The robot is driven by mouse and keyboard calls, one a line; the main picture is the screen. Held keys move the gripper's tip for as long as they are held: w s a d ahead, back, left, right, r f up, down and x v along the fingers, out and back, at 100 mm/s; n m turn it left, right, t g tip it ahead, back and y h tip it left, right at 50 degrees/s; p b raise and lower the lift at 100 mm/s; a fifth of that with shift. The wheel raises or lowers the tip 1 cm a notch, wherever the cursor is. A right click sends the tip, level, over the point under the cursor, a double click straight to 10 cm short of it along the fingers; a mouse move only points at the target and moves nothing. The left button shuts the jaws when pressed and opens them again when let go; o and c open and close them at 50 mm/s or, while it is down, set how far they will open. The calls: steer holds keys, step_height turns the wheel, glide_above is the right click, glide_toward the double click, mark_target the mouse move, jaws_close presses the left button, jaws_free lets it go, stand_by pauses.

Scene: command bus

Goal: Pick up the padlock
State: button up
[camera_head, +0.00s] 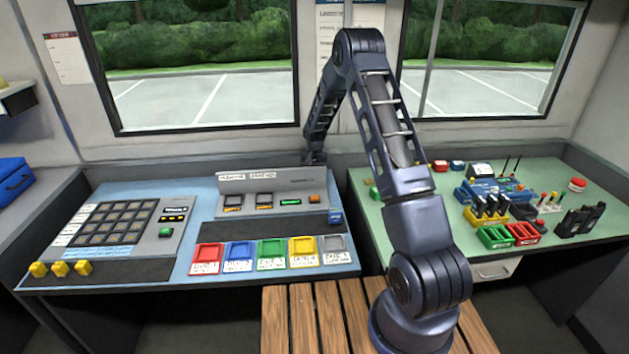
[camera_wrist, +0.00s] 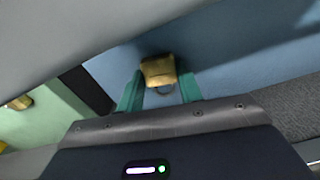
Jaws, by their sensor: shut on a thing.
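The padlock (camera_wrist: 158,70) is a small brass block with a shackle, seen in the wrist view at the upper middle. My gripper (camera_wrist: 160,80) has two teal fingers, one on each side of the padlock, and is shut on it. The shackle points toward my palm. A blue surface (camera_wrist: 225,55) lies behind the padlock; I cannot tell whether the padlock touches it. In the head view my arm reaches down behind the grey console (camera_head: 270,183), so the gripper and padlock are hidden there.
The grey console stands close to my wrist. Coloured trays (camera_head: 272,253) line the blue desk (camera_head: 130,185) in front. A green table (camera_head: 395,215) at right holds several small items. Another brass thing (camera_wrist: 20,103) shows at left in the wrist view. Windows stand behind.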

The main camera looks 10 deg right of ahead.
step_height(320, 180, up, 20)
steer(key=m, duration=1.6)
glide_above(446, 200)
steer(key=s+a, duration=0.3)
steer(key=s, duration=0.1)
step_height(446, 200, down, 20)
steer(key=shift+s+r, duration=0.1)
